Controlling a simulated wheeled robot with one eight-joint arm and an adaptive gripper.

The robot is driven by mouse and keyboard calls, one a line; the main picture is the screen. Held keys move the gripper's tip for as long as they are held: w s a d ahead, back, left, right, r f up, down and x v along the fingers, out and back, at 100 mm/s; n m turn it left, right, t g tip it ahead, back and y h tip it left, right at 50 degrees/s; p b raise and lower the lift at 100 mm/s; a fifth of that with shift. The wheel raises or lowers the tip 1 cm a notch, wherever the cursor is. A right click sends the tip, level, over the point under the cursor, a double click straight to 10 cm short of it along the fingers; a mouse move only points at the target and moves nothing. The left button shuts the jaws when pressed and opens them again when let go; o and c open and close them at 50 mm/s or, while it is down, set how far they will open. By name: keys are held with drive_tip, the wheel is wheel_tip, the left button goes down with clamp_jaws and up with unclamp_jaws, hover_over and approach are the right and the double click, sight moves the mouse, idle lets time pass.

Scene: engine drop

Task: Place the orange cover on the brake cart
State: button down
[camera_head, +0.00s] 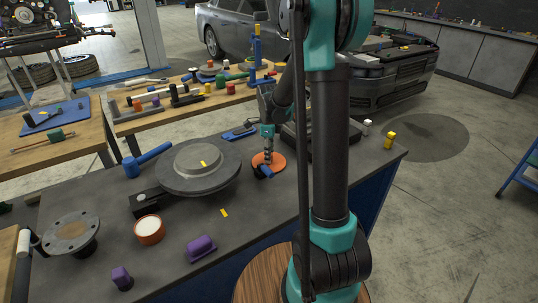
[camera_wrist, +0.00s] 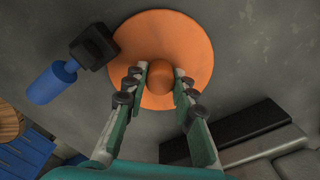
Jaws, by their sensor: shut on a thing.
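The orange cover (camera_head: 277,160) is a flat round disc with a knob in its middle, over the grey-topped bench in the head view. In the wrist view the cover (camera_wrist: 190,40) fills the upper middle. My gripper (camera_head: 268,150) points down over it. In the wrist view my gripper's fingers (camera_wrist: 160,77) are shut on the knob from both sides. I cannot tell whether the cover touches the bench top. The brake cart cannot be told for sure; a large grey brake disc (camera_head: 190,172) sits on this grey bench (camera_head: 100,205).
A blue-handled, black-headed tool (camera_wrist: 68,72) lies close beside the cover. An orange-rimmed round part (camera_head: 149,230), a purple block (camera_head: 201,248) and a flanged hub (camera_head: 70,232) stand on the bench. Wooden tables (camera_head: 180,113) with parts stand behind. A grey car (camera_head: 232,30) is beyond.

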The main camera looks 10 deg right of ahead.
drive_tip(key=shift+f, duration=0.15)
drive_tip(key=c, duration=1.3)
unclamp_jaws()
drive_tip(key=shift+o, duration=0.2)
wheel_tip(320, 180, up, 12)
drive_tip(key=s+d+f+n+t, duration=0.1)
drive_tip(key=s+f+n, duration=0.2)
drive_tip(key=s+n, duration=0.4)
drive_tip(key=s+d+f+n+t, duration=0.1)
drive_tip(key=s+f+n, duration=0.3)
drive_tip(key=s+n, duration=0.4)
drive_tip(key=s+d+f+n+t, duration=0.1)
drive_tip(key=s+f+n+t, duration=0.1)
drive_tip(key=s+f+n, duration=0.2)
drive_tip(key=shift+s+f+n, duration=0.15)
drive_tip(key=shift+s+n, duration=0.7)
drive_tip(key=shift+s, duration=0.3)
drive_tip(key=shift+s+f+n, duration=0.1)
drive_tip(key=shift+s+n, duration=0.75)
drive_tip(key=shift+s, duration=0.25)
